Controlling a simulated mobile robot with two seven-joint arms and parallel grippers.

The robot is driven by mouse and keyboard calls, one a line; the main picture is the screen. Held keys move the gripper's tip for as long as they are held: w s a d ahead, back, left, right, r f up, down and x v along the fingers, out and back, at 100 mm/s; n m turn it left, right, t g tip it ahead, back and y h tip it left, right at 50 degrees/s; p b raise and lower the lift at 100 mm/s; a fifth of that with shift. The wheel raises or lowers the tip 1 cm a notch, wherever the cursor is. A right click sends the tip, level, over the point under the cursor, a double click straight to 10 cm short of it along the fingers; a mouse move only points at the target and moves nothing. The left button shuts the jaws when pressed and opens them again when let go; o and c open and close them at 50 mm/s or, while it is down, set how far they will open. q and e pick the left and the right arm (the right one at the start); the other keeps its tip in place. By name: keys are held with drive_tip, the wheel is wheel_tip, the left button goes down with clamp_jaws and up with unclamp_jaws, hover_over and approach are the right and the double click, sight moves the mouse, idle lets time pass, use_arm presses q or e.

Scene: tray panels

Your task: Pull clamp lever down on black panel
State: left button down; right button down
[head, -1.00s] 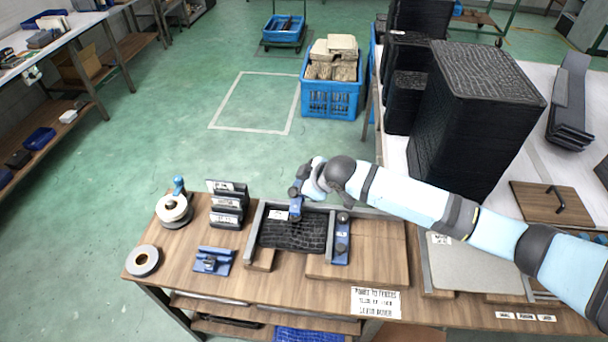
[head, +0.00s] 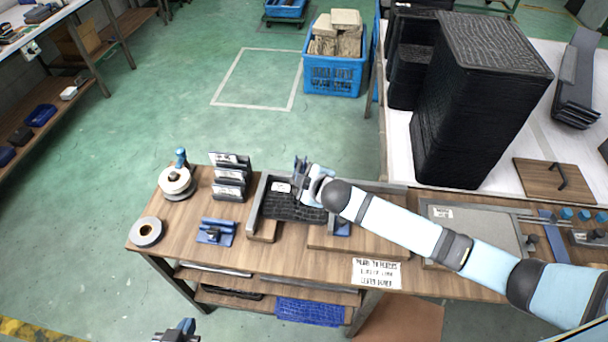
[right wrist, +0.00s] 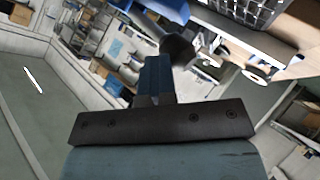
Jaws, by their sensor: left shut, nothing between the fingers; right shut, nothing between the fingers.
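The black panel (head: 290,211) lies in a grey frame on the wooden workbench. A blue clamp part (head: 342,229) shows at the panel's right side, mostly hidden behind my right arm; its lever cannot be made out. My right gripper (head: 301,166) is shut and empty, above the back edge of the panel, its fingers pointing up and away. Its blue fingers (right wrist: 155,78) also show in the right wrist view, with nothing between them. My left gripper (head: 182,327) is at the bottom edge of the head view, shut and empty, in front of the bench and well apart from the panel.
A blue fixture (head: 215,232), a tape roll (head: 146,232), a white round dispenser (head: 176,183) and a rack of dark plates (head: 229,175) stand left of the panel. Tall black stacks (head: 480,100) stand behind right. A paper sign (head: 376,273) hangs at the bench front.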

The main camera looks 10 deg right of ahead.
use_arm(q)
drive_tip(key=shift+s+f, duration=0.1)
drive_tip(key=shift+f, duration=0.1)
use_arm(e)
drive_tip(key=shift+s+f, duration=0.2)
drive_tip(key=shift+f, duration=0.15)
use_arm(q)
drive_tip(key=shift+r, duration=0.1)
